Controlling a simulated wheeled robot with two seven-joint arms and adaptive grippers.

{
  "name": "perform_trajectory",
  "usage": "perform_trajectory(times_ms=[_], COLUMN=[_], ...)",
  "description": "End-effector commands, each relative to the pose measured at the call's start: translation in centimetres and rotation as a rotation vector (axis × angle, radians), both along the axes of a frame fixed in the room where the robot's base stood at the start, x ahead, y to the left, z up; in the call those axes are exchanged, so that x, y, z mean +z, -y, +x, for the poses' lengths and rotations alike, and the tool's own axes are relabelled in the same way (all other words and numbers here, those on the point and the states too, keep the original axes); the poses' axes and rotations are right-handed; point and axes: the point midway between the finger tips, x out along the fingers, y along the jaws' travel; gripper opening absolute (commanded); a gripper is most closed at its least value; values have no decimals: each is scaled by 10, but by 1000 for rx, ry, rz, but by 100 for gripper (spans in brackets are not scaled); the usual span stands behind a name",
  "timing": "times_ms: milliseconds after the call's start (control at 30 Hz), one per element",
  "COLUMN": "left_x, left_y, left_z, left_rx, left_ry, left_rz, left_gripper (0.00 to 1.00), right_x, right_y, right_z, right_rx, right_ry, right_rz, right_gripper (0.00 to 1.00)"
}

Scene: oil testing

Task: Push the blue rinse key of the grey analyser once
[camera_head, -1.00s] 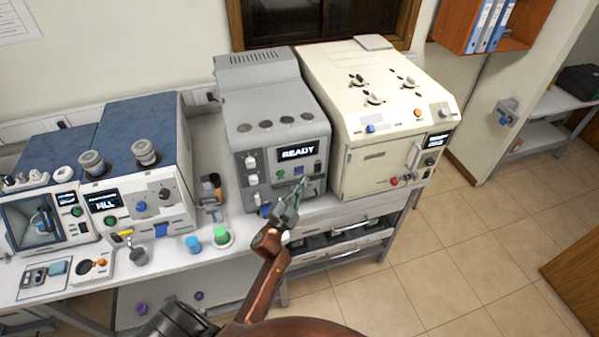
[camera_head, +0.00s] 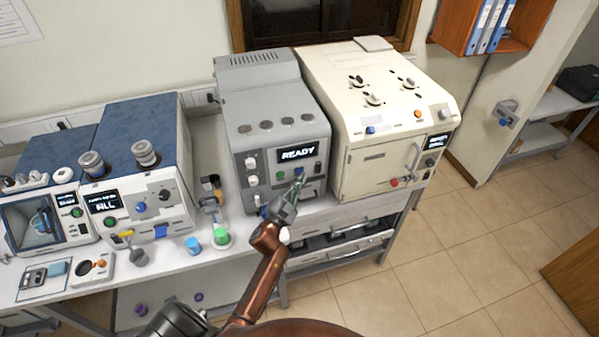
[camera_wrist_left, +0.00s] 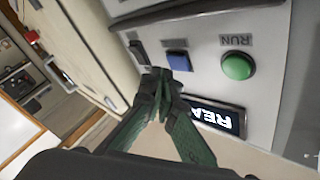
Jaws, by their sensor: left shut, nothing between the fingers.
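The grey analyser (camera_head: 270,110) stands on the bench with its display (camera_head: 298,152) reading READY. Its blue rinse key (camera_head: 299,171) is on the front panel below the display; it also shows in the left wrist view (camera_wrist_left: 179,61), between the green RUN button (camera_wrist_left: 238,66) and a dark key (camera_wrist_left: 139,52). My left gripper (camera_head: 298,184) is shut and empty, in front of the panel. In the left wrist view its fingertips (camera_wrist_left: 160,78) are very close to the blue key, beside its lower left corner; contact cannot be told. My right gripper is not in view.
A cream machine (camera_head: 385,120) stands close on the right of the analyser. A blue and white machine (camera_head: 140,170) stands to the left. Cups with blue (camera_head: 193,245) and green (camera_head: 222,237) tops are on the bench front. Drawers (camera_head: 340,240) lie below the bench top.

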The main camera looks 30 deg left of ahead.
Motion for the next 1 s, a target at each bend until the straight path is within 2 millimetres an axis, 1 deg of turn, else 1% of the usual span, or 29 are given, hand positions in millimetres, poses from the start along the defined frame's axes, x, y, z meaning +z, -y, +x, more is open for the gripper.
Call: perform_trajectory(times_ms=[667, 1000], left_x=[0, 1], left_y=[0, -6], left_z=[0, 6], left_rx=[0, 0], left_ry=[0, 1], left_rz=[0, 1], left_gripper=[0, 0], right_x=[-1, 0], right_y=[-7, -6], right_z=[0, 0], right_rx=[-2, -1], right_ry=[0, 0], right_rz=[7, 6], right_gripper=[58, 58])
